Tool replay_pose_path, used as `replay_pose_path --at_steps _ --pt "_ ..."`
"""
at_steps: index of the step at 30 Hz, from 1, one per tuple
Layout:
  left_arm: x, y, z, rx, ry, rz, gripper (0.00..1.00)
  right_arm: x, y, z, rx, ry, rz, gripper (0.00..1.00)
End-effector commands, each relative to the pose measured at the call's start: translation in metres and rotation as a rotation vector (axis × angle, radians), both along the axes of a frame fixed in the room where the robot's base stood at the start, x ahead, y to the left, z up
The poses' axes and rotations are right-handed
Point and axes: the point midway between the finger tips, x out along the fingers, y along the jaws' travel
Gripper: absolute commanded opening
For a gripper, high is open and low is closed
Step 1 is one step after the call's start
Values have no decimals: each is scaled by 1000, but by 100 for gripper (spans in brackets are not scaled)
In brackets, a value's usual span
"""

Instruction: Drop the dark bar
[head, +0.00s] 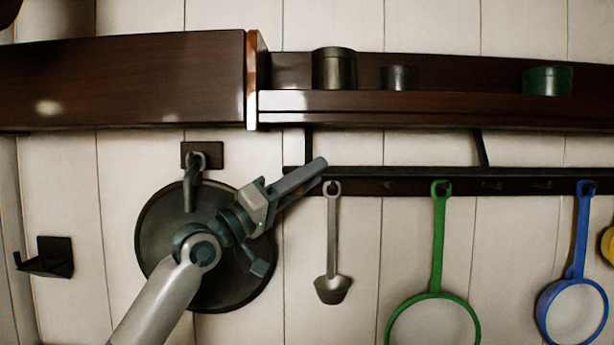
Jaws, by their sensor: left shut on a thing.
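The dark bar (420,172) is a long, thin black bar running level below the shelf, from about mid-picture to the right edge. My left gripper (316,168) is at the bar's left end, its fingers pointing up and right. It is shut on the dark bar, and the fingers hide part of that end. Dark struts (482,148) run between the shelf's underside and the bar. My right gripper is not in view.
The shelf (430,103) above holds dark pots (334,70) and a green pot (547,81). A ladle (333,250), a green-rimmed strainer (437,235) and a blue-rimmed one (580,235) hang below. A round dark pan (160,235) hangs behind my arm. A bracket (55,257) is at left.

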Motion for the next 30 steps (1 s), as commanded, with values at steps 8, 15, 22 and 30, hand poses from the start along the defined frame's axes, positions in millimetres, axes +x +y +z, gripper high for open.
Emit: replay_pose_path --at_steps 8,15,22,30 --pt "3 3 2 -2 1 8 43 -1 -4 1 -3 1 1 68" --pt "1 5 -2 -2 0 5 43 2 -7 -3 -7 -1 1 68" --pt "-10 24 -16 -2 -1 8 43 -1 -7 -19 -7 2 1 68" --pt "-26 50 -30 -3 1 8 43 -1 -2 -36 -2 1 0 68"
